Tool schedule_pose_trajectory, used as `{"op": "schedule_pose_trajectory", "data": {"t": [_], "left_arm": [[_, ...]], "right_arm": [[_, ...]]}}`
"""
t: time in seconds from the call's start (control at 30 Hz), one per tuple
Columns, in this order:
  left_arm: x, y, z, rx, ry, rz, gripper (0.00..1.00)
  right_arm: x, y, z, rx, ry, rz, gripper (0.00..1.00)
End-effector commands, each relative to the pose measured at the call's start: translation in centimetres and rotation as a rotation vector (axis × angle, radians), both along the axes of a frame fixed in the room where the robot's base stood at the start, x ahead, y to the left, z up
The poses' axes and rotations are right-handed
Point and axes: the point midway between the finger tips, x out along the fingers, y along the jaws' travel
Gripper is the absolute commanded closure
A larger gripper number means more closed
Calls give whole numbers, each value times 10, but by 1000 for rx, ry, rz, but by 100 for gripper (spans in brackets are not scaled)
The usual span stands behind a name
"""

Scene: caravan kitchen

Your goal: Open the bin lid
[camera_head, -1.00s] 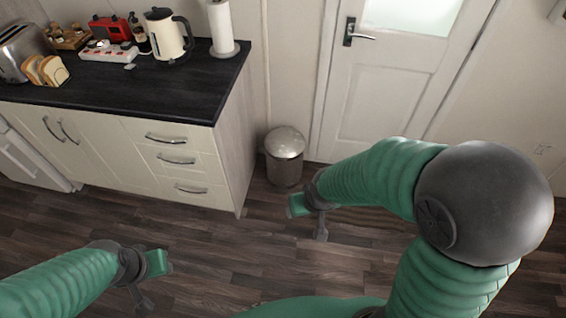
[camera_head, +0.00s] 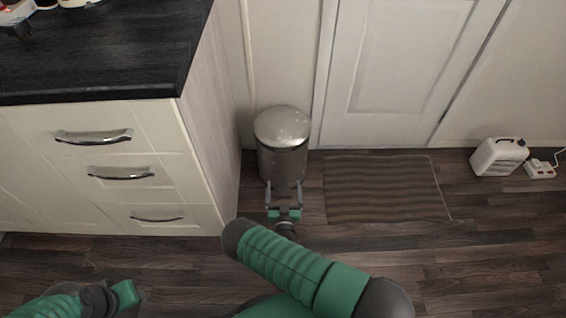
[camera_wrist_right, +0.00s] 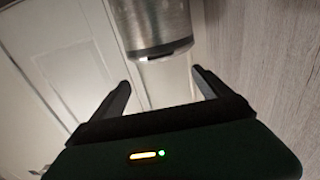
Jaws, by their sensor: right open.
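The metal bin (camera_head: 282,160) stands on the floor between the counter's end and the door. Its domed lid (camera_head: 282,124) is down. My right gripper (camera_head: 284,184) is low in front of the bin, its two fingers apart and pointing towards it. In the right wrist view the gripper (camera_wrist_right: 160,78) is open with nothing between its fingers. Part of the bin (camera_wrist_right: 152,22) shows beyond them, with a dark rim. I cannot tell whether the fingers touch the bin. My left gripper (camera_head: 126,294) is at the lower left, away from the bin; its jaws are unclear.
The counter (camera_head: 90,50) with drawers stands close to the bin's left. A closed white door (camera_head: 395,70) is behind, to the right. A striped mat (camera_head: 385,188) lies right of the bin.

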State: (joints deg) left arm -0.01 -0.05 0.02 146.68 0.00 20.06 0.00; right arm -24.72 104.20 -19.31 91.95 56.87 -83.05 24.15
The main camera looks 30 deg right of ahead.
Motion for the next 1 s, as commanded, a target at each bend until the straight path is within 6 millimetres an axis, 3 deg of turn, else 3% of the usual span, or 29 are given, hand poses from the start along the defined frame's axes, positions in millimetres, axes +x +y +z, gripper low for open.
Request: {"op": "schedule_pose_trajectory", "data": {"t": [0.53, 0.7, 0.97, 1.0], "left_arm": [[0, 0, -61, 0, 1, 0, 64], [0, 0, -67, 0, 1, 0, 64], [0, 0, -66, 0, 1, 0, 64], [0, 0, -66, 0, 1, 0, 64]], "right_arm": [[114, -70, -4, 1, 2, -2, 12], [128, -79, -1, 1, 4, -2, 12], [130, -80, 1, 1, 5, -2, 12], [130, -80, 1, 1, 5, -2, 16]]}}
